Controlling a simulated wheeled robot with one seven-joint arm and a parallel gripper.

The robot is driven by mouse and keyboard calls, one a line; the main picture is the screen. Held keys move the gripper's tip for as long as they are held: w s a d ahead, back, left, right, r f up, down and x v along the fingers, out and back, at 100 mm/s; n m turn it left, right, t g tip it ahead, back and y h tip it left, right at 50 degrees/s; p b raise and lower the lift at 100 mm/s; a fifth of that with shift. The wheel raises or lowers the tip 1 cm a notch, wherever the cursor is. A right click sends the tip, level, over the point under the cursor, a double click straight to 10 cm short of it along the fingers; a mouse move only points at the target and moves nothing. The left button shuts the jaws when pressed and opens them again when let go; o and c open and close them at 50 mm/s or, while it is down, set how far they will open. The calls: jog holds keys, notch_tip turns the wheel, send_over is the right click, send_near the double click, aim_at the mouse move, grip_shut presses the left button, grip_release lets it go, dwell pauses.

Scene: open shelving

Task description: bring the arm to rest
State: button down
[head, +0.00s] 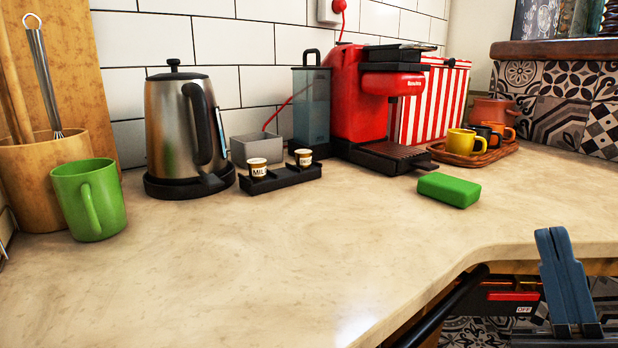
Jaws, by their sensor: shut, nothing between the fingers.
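My gripper (564,268) shows at the lower right of the head view, pointing up. Its two blue-grey fingers are shut together with nothing between them. It is in front of the counter's edge at the right, apart from the counter items. The rest of my arm is mostly out of the picture.
The counter (230,270) is clear in front. A green block (449,190) lies near its edge. Behind stand a green mug (89,200), a kettle (180,130), a black holder (280,178), a red coffee machine (358,95) and a tray (478,157) with cups.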

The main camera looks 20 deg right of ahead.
jog(key=s+a+f+m+g+b, duration=0.1)
jog(key=s+a+f+m+g, duration=0.2)
jog(key=f, duration=0.5)
jog(key=s+a+f+m+g+b, duration=0.1)
jog(key=s+f+m+g, duration=0.25)
jog(key=f, duration=0.45)
jog(key=s+a+f+m+g+y+b, duration=0.1)
jog(key=s+f+m+g+y, duration=0.1)
jog(key=s+f+g, duration=0.8)
jog(key=s+r+t+p, duration=0.1)
jog(key=s+r+p, duration=0.1)
jog(key=r+p, duration=1)
jog(key=s+r+t+p, duration=0.2)
jog(key=r+p, duration=0.9)
jog(key=p, duration=0.2)
jog(key=shift+a+r, duration=0.2)
jog(key=shift+r, duration=0.2)
